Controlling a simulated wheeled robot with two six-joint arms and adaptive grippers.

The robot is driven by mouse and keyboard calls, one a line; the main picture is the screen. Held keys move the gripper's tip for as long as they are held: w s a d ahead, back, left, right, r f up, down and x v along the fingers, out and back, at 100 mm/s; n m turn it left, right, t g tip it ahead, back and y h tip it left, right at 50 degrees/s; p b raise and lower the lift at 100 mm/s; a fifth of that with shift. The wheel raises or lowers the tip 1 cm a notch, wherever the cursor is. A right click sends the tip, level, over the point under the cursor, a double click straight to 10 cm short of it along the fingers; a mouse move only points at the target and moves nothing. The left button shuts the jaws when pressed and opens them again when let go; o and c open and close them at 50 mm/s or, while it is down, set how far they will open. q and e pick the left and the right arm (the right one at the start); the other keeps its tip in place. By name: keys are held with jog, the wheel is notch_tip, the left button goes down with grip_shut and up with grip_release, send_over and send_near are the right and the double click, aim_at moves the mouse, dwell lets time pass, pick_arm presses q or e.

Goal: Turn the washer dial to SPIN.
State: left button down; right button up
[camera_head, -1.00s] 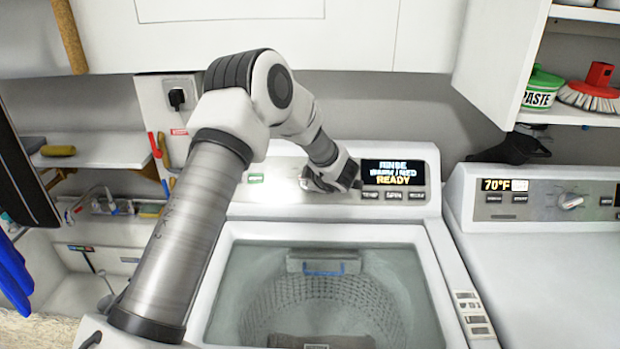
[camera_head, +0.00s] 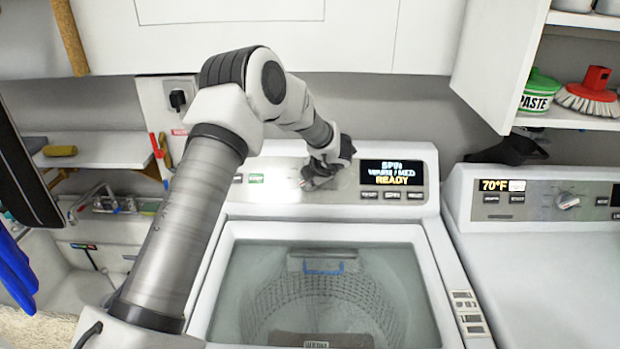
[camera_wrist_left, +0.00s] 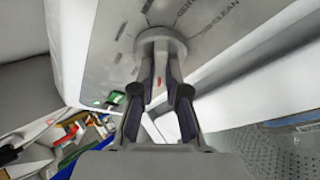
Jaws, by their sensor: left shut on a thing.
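The washer (camera_head: 300,232) stands in the middle of the head view with its tub open to view. Its display (camera_head: 392,173) reads SPIN on the top line, with WARM / MED and READY below. My left gripper (camera_head: 312,181) reaches the control panel just left of the display. In the left wrist view the round dial (camera_wrist_left: 160,42) sits on the panel, and the two fingers of my left gripper (camera_wrist_left: 160,80) are shut on it. Printed labels, one reading CLEAN, lie around the dial. In the head view the gripper mostly hides the dial. My right gripper is not in view.
A dryer (camera_head: 540,260) with its own knob (camera_head: 567,201) stands to the right. A white cabinet (camera_head: 270,40) hangs above the washer. A shelf at upper right holds a green paste tub (camera_head: 538,92) and a brush (camera_head: 592,95). A sink (camera_head: 85,270) is at left.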

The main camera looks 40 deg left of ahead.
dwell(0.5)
pick_arm(q)
jog(key=c, duration=1.2)
grip_release()
jog(key=v, duration=1.2)
jog(key=shift+w, duration=0.1)
jog(key=shift+f, duration=0.1)
